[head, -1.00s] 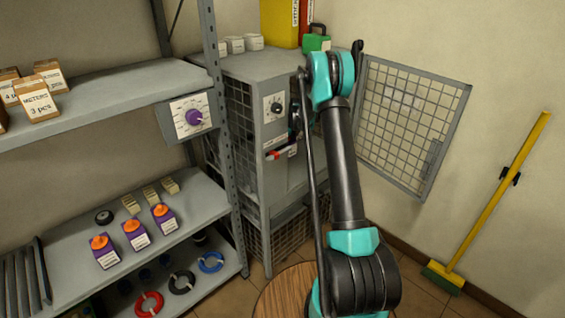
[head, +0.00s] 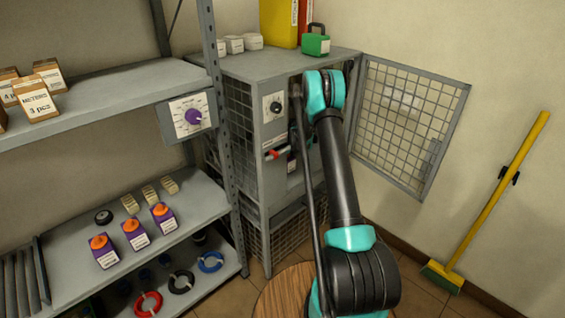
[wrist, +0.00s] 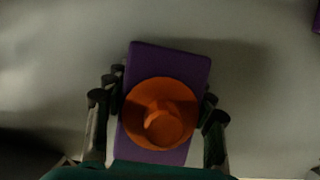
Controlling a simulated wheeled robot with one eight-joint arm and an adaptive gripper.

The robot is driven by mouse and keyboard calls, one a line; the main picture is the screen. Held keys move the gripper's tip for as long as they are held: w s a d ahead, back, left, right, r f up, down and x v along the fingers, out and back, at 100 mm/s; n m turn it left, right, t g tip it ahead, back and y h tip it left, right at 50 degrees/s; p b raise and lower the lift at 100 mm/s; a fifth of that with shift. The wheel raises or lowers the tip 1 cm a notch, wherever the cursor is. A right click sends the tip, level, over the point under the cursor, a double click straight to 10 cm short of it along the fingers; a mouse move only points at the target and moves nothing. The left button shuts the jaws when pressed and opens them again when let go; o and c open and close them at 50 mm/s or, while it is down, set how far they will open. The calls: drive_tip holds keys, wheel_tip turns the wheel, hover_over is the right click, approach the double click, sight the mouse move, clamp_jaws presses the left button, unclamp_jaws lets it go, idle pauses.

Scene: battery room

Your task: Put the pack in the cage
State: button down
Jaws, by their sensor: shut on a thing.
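The pack, purple with a round orange knob on top, shows in the wrist view (wrist: 137,73). My gripper (wrist: 158,120) has its fingers on both sides of it and is shut on it. A pale grey surface lies below; whether the pack touches it I cannot tell. The cage is the grey cabinet with mesh sides (head: 273,135) in the head view. Its mesh door (head: 432,158) stands swung open to the right. My arm reaches to the cage's open front.
Several similar purple packs, one here (head: 135,236), stand on the lower shelf (head: 200,205) at left. A green case (head: 316,44) and white tubs sit on the cage top. A broom (head: 500,195) leans at right. A round wooden top (head: 280,297) is in front.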

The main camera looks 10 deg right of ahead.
drive_tip(key=shift+f, duration=0.1)
drive_tip(key=c, duration=0.6)
unclamp_jaws()
drive_tip(key=v, duration=1.2)
